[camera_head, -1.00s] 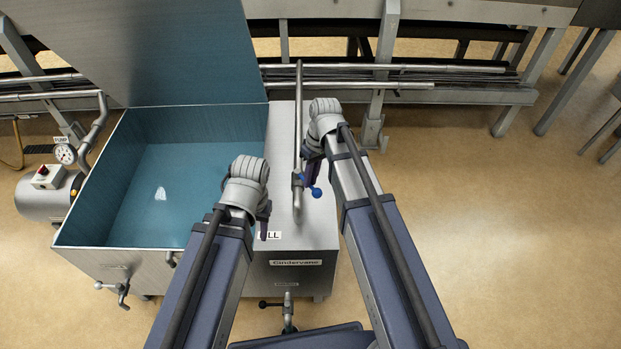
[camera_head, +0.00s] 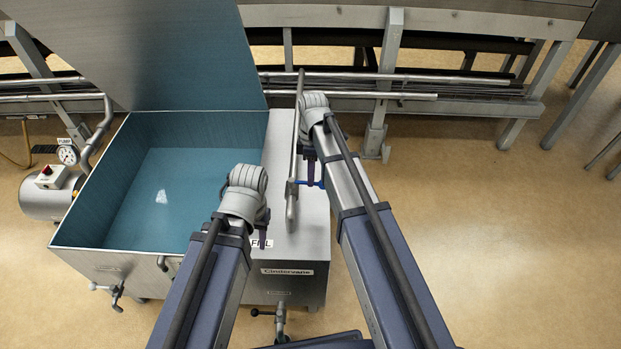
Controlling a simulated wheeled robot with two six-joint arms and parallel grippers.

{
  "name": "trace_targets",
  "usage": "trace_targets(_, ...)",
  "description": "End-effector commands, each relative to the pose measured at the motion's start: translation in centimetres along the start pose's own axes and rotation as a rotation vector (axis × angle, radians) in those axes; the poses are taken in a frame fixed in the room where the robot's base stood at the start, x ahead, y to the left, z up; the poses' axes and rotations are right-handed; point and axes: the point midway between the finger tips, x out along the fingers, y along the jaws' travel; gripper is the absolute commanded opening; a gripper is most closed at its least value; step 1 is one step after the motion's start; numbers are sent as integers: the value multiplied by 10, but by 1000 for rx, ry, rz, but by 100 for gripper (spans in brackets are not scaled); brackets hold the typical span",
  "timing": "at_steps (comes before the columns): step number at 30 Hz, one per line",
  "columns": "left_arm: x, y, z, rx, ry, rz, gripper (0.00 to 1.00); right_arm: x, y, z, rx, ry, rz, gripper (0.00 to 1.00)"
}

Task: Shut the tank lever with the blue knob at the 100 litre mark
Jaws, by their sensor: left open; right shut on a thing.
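The tank (camera_head: 120,190) at the left has its lid up and holds blue-looking water. The fill pipe (camera_head: 294,160) stands over the steel box labelled "Cindervane", beside the tank. The blue lever (camera_head: 308,183) sticks out to the right from the pipe's valve. My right gripper (camera_head: 315,178) is at this lever and shut on it, its fingers partly hidden by my forearm. My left gripper (camera_head: 264,232) is open and empty above the box near the "FILL" label, its fingers mostly hidden. I cannot read any litre mark in the tank.
A pump (camera_head: 52,190) with a gauge (camera_head: 68,155) stands left of the tank. A drain valve (camera_head: 112,290) is on the tank's front and another tap (camera_head: 280,318) is below the box. A steel frame with rails runs behind. The floor to the right is clear.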

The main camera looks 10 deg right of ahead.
Motion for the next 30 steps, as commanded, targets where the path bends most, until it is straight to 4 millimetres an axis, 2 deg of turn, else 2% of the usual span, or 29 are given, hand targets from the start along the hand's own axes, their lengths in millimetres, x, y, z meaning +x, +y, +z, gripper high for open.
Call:
trace_targets(9,0,0,0,0,0,0,45,-1,6,-1,-95,-20,1,0)
trace_targets(24,0,0,0,0,0,0,45,-1,7,-1,-111,-22,2,0)
trace_targets(25,0,0,0,0,0,0,45,-1,7,-1,-110,-22,2,16)
trace_targets(30,0,0,0,0,0,0,45,-1,7,-1,-110,-22,2,35)
